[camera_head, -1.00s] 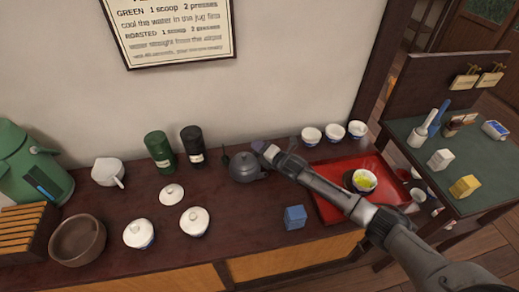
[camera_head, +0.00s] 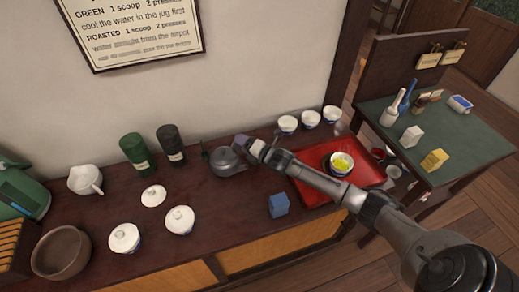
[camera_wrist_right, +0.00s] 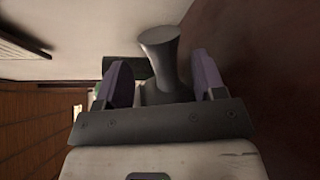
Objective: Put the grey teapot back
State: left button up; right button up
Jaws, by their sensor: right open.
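The dark grey teapot (camera_head: 225,164) stands on the brown counter, left of the red tray, with the dark green and black canisters to its left. My right gripper (camera_head: 243,144) is at the teapot's right side, at its side handle. In the right wrist view, the teapot's flared grey handle (camera_wrist_right: 160,45) lies between the two purple fingers of my open right gripper (camera_wrist_right: 160,75). A gap shows on the right finger's side; contact on the left is hard to tell. My left gripper is not in view.
The red tray (camera_head: 312,190) holds a bowl with yellow-green contents (camera_head: 342,164); my right forearm crosses above it. White cups (camera_head: 288,123) stand behind it.

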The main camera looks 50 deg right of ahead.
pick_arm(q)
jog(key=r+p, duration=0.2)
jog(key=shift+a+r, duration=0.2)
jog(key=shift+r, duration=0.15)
pick_arm(e)
jog(key=s, duration=0.5)
jog(key=s+r, duration=0.1)
jog(key=s, duration=0.2)
jog(key=shift+s+d, duration=0.35)
jog(key=shift+r, duration=0.1)
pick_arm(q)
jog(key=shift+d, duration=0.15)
